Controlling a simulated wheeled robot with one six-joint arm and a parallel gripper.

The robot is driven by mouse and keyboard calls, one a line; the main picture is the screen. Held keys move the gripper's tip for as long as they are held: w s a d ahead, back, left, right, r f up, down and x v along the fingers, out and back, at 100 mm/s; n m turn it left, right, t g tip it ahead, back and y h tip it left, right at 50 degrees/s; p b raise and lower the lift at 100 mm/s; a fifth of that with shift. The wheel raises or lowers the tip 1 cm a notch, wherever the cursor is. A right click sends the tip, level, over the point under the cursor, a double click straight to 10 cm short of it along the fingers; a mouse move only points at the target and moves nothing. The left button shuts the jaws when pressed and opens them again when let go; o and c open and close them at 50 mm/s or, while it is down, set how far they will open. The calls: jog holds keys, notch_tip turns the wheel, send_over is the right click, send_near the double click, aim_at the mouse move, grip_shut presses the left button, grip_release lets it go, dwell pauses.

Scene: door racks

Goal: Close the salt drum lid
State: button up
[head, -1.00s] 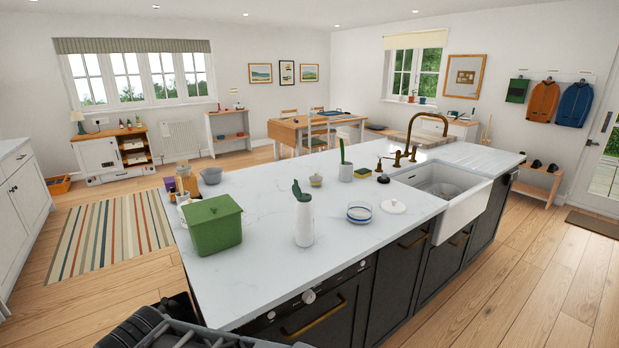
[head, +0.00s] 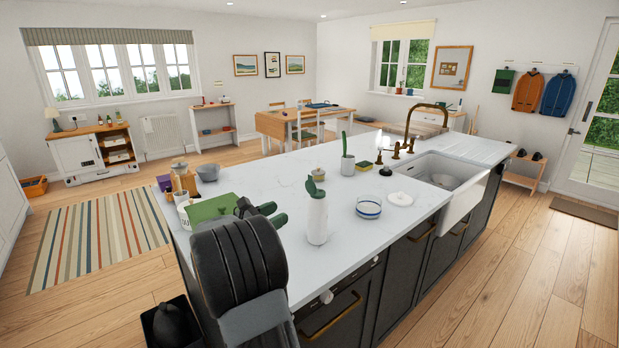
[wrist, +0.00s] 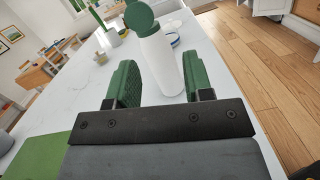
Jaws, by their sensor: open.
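The salt drum (head: 317,220) is a tall white cylinder standing upright near the front of the island. Its round green lid (head: 312,187) stands up tilted at the top, apparently open. In the wrist view the drum (wrist: 158,62) stands just beyond the fingers, with the raised lid (wrist: 140,16) above it. My gripper (head: 272,214) is to the left of the drum in the head view, low over the worktop. In the wrist view my gripper (wrist: 160,80) has its two green pads apart with nothing clearly between them. Contact with the drum cannot be told.
A green box (head: 208,207) is partly hidden behind my arm. A white pot with a green stem (head: 347,166) stands behind. The worktop's middle (head: 270,180) is clear.

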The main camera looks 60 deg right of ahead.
aim_at(309, 176)
jog(key=d+r+n+h+p, duration=0.1)
jog(key=d+r, duration=0.1)
jog(key=d, duration=0.3)
jog(key=s+d+r+h+p, duration=0.1)
jog(key=d+r, duration=0.1)
jog(key=d, duration=0.3)
jog(key=d+r+n+h+p, duration=0.1)
jog(key=d+r, duration=0.1)
jog(key=d, duration=0.3)
jog(key=shift+s+d+r+n, duration=0.1)
jog(key=shift+s+r+n, duration=0.05)
jog(key=shift+s+n, duration=0.2)
grip_shut()
